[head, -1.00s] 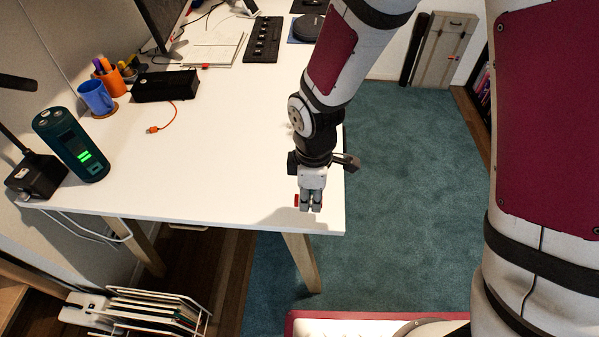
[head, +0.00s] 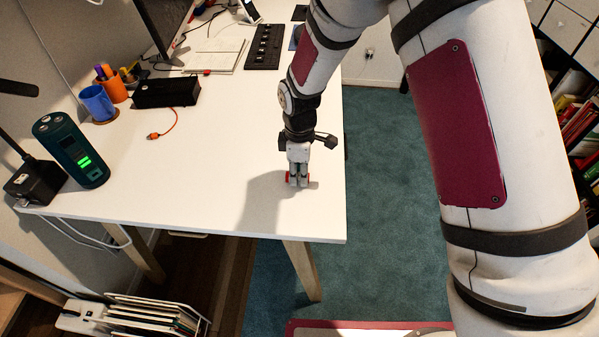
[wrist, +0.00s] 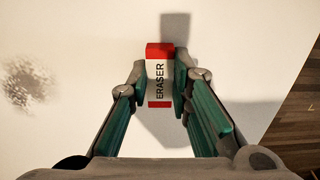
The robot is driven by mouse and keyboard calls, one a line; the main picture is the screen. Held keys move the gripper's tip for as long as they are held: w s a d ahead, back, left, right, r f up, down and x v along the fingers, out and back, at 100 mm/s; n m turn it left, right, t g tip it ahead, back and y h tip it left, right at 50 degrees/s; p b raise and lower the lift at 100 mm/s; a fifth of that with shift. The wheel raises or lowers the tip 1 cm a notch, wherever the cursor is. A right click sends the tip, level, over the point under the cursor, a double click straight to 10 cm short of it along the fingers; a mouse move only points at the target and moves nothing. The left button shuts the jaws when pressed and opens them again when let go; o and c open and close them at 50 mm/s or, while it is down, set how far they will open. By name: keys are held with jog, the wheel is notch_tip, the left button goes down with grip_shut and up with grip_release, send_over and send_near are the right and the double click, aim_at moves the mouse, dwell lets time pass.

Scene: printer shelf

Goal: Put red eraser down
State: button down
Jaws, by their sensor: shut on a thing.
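The red eraser (wrist: 159,77), red with a white sleeve lettered "ERASER", is between the fingers of my gripper (wrist: 160,85) in the wrist view. The fingers are shut on its sides. In the head view my gripper (head: 298,182) points down over the right part of the white desk (head: 220,190), near its front right corner. A bit of the eraser's red (head: 287,177) shows at the left of the fingers. Whether the eraser touches the desk top, I cannot tell.
A dark speaker-like device with green lights (head: 72,150), a blue cup (head: 98,102), an orange pen cup (head: 115,88) and a black box (head: 166,89) stand to the left. A black keyboard-like strip (head: 265,46) lies at the back.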

jog(key=shift+f, duration=0.45)
jog(key=c, duration=1.7)
grip_release()
jog(key=shift+o, duration=1.2)
jog(key=shift+s+f, duration=0.15)
notch_tip(320, 180, up, 13)
